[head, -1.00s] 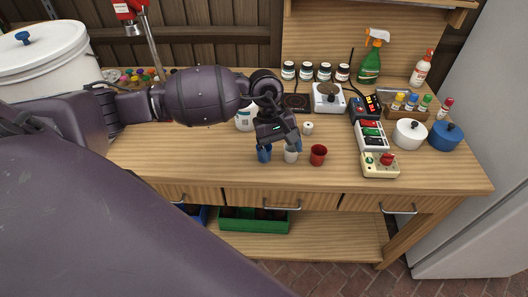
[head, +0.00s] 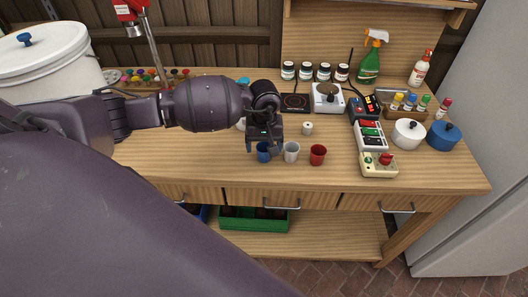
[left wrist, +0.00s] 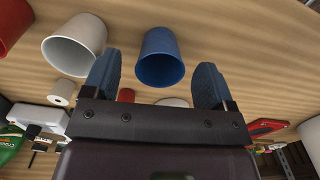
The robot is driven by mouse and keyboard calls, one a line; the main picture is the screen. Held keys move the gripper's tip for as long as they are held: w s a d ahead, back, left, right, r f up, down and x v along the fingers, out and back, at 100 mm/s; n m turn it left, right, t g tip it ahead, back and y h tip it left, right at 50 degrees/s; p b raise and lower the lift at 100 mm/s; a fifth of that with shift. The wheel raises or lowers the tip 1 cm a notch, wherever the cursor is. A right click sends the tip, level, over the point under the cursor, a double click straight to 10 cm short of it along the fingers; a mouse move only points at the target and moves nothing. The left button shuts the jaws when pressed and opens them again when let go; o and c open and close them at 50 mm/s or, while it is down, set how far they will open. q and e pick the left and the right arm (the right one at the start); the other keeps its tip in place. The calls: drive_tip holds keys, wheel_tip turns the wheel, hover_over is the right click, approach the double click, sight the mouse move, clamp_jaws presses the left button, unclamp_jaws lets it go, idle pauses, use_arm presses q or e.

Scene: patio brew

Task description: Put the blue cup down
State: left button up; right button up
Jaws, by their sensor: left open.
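The blue cup (head: 263,153) stands upright on the wooden bench, at the left end of a row with a white cup (head: 291,152) and a red cup (head: 317,154). My left gripper (head: 264,150) is above and behind the blue cup in the head view and partly covers it. In the left wrist view the blue cup (left wrist: 161,56) lies between the two spread fingers (left wrist: 155,80), with a gap on each side. The white cup (left wrist: 75,45) is just outside one finger there. My right gripper is not in view.
A control box (head: 379,165) with a red knob, a white pot (head: 409,132) and a blue pot (head: 444,135) stand to the right. The bench front is clear.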

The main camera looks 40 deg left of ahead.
sight(264, 151)
use_arm(q)
drive_tip(key=shift+f, duration=1.5)
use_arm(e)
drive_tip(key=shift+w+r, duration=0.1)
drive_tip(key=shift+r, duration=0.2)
use_arm(q)
drive_tip(key=c, duration=1.1)
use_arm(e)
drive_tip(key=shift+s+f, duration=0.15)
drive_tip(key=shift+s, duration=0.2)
use_arm(q)
drive_tip(key=shift+o, duration=0.2)
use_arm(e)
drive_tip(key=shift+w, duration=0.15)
